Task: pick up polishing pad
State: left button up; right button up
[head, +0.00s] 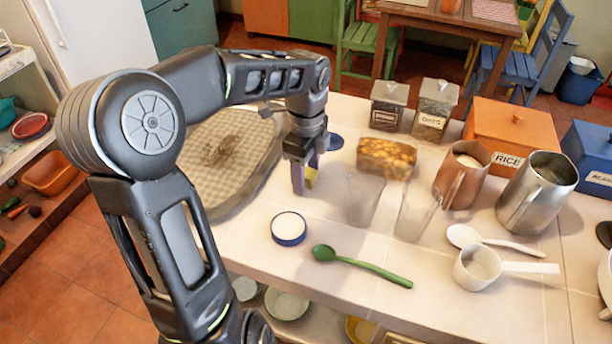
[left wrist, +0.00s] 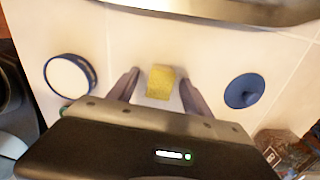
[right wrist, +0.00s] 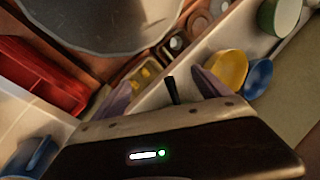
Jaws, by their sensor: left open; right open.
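The polishing pad looks to be the small yellow block (left wrist: 160,82) on the white countertop. In the left wrist view it lies between my left gripper's (left wrist: 162,92) two fingers, with a gap on each side. In the head view only a little of the yellow pad (head: 311,178) shows beside the fingers. My left gripper (head: 304,188) points down over it and is open, not closed on it. My right gripper (right wrist: 170,88) is open in the right wrist view and out of the head view. A dark handle-like thing shows between its fingers; I cannot tell what it is.
A round blue-rimmed white-topped container (head: 288,228) and a blue disc (head: 335,141) flank the pad. Clear glasses (head: 365,200) stand close on the right. A green spoon (head: 362,265) lies in front.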

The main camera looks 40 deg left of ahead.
dwell(0.4)
pick_arm(q)
grip_shut()
dwell(0.4)
